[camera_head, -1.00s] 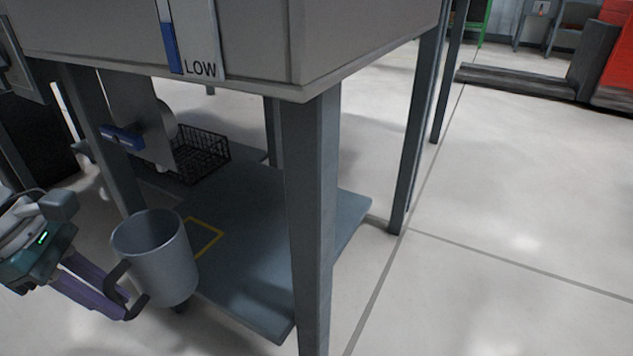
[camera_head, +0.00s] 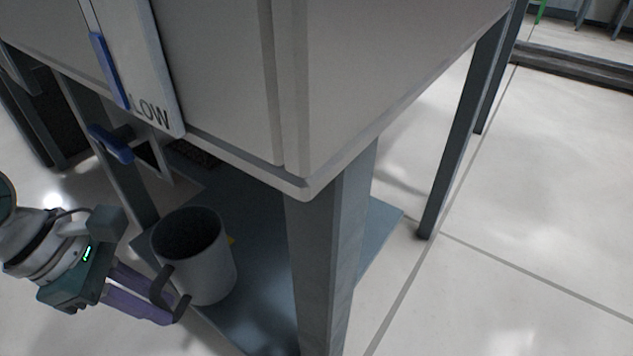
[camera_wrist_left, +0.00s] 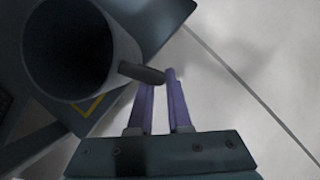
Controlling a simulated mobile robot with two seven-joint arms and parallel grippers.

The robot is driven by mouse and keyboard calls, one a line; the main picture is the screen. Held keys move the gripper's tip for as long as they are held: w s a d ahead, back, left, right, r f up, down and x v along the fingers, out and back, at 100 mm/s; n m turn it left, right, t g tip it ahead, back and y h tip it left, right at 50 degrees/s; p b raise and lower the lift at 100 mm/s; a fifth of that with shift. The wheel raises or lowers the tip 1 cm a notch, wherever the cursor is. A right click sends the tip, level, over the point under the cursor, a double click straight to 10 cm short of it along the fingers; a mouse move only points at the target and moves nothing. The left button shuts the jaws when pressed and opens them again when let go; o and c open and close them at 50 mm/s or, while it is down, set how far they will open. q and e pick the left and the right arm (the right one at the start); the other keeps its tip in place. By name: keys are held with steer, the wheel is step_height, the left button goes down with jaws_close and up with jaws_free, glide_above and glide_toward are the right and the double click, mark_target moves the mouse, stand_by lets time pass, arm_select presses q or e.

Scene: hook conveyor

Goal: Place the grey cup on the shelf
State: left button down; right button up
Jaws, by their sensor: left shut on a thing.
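The grey cup (camera_head: 212,268) is upright at the left of the head view, with its dark handle toward my gripper. My left gripper (camera_head: 178,308) is shut on the cup's handle. In the left wrist view the purple fingers (camera_wrist_left: 160,82) close around the handle, and the cup (camera_wrist_left: 126,48) shows its dark open mouth. The low blue-grey shelf (camera_head: 262,300) lies behind and below the cup; I cannot tell whether the cup touches it. A yellow marking on the shelf is mostly hidden by the cup. My right gripper is not in view.
A thick grey post (camera_head: 325,265) stands right of the cup at the shelf's front corner. The large grey cabinet (camera_head: 390,80) overhangs the shelf. A black wire basket (camera_head: 195,153) is mostly hidden at the back. The floor at right is clear.

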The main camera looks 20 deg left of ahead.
arm_select(q)
steer(key=w+d+f+b, duration=0.1)
steer(key=w+d+b, duration=0.1)
steer(key=d, duration=0.1)
steer(key=w+d+f+b, duration=0.1)
steer(key=w+d+b, duration=0.1)
steer(key=d+b, duration=0.1)
steer(key=w+d+f+b, duration=0.1)
steer(key=w+d+b, duration=0.1)
steer(key=d, duration=0.3)
steer(key=shift+w+d+f+b, duration=0.15)
steer(key=shift+w+f+b, duration=0.2)
steer(key=shift+b, duration=0.25)
steer(key=shift+r, duration=0.15)
steer(key=c, duration=0.8)
jaws_free()
steer(key=shift+s+f, duration=0.1)
steer(key=shift+f, duration=0.1)
steer(key=shift+c, duration=0.2)
